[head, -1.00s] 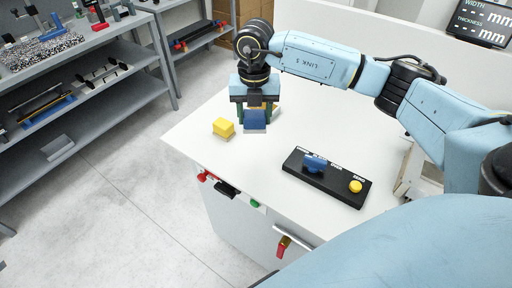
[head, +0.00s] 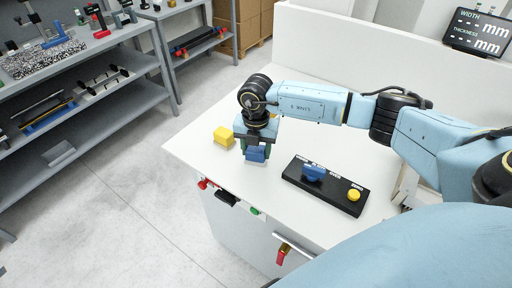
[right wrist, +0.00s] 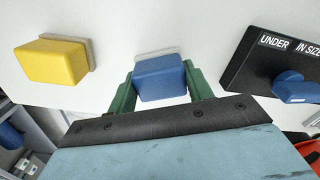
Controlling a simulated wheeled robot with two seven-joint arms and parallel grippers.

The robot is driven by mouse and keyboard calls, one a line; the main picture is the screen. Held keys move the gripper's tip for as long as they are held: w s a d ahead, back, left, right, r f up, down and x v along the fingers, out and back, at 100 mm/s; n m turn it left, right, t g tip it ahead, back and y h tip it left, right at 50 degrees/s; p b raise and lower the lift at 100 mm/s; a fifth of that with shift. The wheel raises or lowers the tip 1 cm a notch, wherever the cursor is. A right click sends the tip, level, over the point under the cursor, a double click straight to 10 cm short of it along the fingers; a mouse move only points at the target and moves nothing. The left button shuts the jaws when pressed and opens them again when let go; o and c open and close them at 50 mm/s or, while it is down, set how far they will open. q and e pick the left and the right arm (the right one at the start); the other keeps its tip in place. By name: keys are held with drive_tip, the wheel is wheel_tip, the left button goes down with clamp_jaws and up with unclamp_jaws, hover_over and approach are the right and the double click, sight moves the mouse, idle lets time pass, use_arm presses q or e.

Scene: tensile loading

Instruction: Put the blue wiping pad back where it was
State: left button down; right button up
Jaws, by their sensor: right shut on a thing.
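The blue wiping pad (head: 255,154) is a small blue block with a pale underside. My right gripper (head: 256,150) is shut on it, over the white table; in the right wrist view the pad (right wrist: 161,78) sits between the two green fingers (right wrist: 160,90). I cannot tell whether the pad touches the table. A yellow pad (head: 223,137) lies on the table to its left, and it also shows in the right wrist view (right wrist: 55,61). My left gripper is not in view.
A black panel (head: 326,186) with a blue part (head: 314,172) and a yellow button (head: 354,195) lies right of the pad. The white table (head: 205,160) has free room around the gripper. Grey shelves (head: 90,130) stand at the left, across the floor.

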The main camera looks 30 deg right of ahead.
sight(256, 148)
drive_tip(key=shift+f, duration=0.2)
drive_tip(key=o, duration=0.9)
drive_tip(key=shift+o, duration=0.2)
drive_tip(key=shift+r, duration=0.1)
drive_tip(key=shift+r, duration=0.1)
drive_tip(key=shift+w+r, duration=0.1)
drive_tip(key=shift+r, duration=0.2)
wheel_tip(256, 148, up, 12)
drive_tip(key=b, duration=0.1)
drive_tip(key=shift+f, duration=0.25)
